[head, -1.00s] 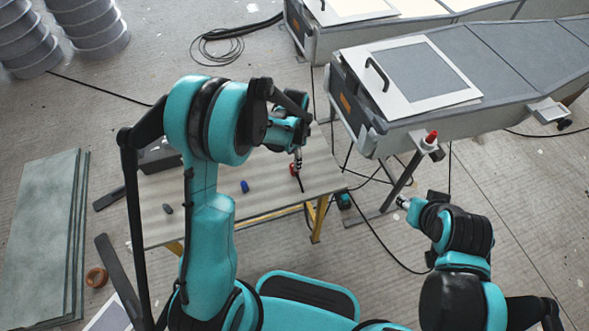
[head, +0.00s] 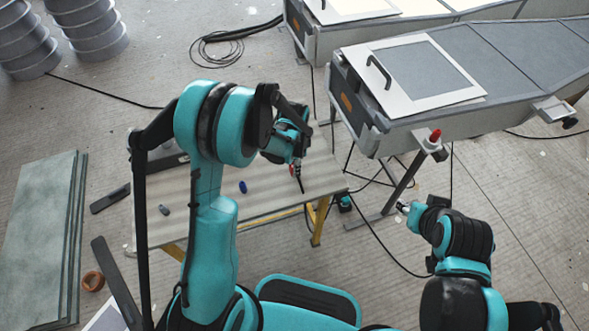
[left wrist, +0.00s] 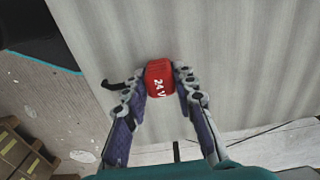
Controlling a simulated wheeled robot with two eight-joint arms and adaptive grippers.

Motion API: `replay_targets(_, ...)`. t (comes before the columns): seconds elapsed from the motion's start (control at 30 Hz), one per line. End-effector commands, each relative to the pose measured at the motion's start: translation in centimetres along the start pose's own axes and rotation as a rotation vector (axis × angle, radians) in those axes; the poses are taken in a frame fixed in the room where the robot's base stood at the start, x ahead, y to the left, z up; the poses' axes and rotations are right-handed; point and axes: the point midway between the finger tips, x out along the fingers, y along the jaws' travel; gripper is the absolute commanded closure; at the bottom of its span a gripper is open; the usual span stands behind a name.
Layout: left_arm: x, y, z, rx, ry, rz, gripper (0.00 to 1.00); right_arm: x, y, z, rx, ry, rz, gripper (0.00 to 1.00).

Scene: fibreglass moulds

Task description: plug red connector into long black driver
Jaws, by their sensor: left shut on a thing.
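The red connector (left wrist: 159,78), marked "24 V", is between the two fingertips of my left gripper (left wrist: 160,84) in the left wrist view. My left gripper (head: 296,164) is shut on it over the right part of the table in the head view, where the connector (head: 292,170) shows as a small red patch. A thin black piece (head: 301,186) hangs below it. A long black bar (head: 116,280) lies at the lower left; I cannot tell whether it is the long black driver. My right gripper (head: 403,208) is away from the table, too small to judge.
A blue piece (head: 243,187) and a grey piece (head: 164,210) lie on the table (head: 270,190). A shorter black bar (head: 110,198) is at its left. A large grey mould (head: 480,80) stands at the right. Cables cross the floor. The table's middle is mostly clear.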

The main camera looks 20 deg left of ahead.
Motion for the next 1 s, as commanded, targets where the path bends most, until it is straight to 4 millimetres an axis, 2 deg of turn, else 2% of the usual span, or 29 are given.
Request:
replay_targets(0.23, -0.1, 0.0, 0.0, 0.000, 0.000, 0.000, 0.99, -0.1, 0.0, 0.0, 0.000, 0.000, 0.000, 0.60)
replay_targets(0.37, -0.9, 0.0, 0.0, 0.000, 0.000, 0.000, 0.99, -0.4, 0.0, -0.3, 0.000, 0.000, 0.000, 0.60)
replay_targets(0.47, -2.0, 0.0, 0.0, 0.000, 0.000, 0.000, 0.99, -0.9, 0.0, -0.7, 0.000, 0.000, 0.000, 0.60)
replay_targets(0.6, -4.7, 0.0, 0.0, 0.000, 0.000, 0.000, 0.99, -2.1, 0.0, -1.5, 0.000, 0.000, 0.000, 0.60)
replay_targets(1.0, -9.6, 3.4, -8.2, 0.004, 0.000, 0.000, 0.99, -4.5, 0.0, -3.2, 0.000, 0.000, 0.000, 0.60)
